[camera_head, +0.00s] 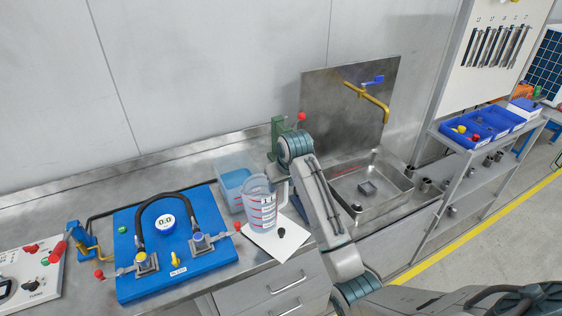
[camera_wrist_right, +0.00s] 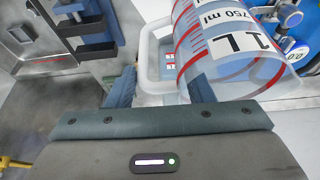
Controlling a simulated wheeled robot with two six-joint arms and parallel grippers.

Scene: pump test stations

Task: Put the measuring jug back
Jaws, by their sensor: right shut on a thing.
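The measuring jug (camera_head: 260,207) is clear with red marks and a handle on its right side. It is upright at the left part of a white sheet (camera_head: 292,244) on the steel bench; whether its base touches the sheet I cannot tell. My right gripper (camera_head: 279,182) is at the handle side and shut on the jug, most likely by the handle. In the right wrist view the jug (camera_wrist_right: 225,45) fills the upper right, with "1L" and "750 ml" readable. My left gripper is out of view.
A blue-tinted open container (camera_head: 230,178) stands close behind the jug. A small black round part (camera_head: 281,232) lies on the sheet. A blue pump board (camera_head: 135,281) with hoses is to the left. A steel sink (camera_head: 378,205) with a yellow tap (camera_head: 372,103) is to the right.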

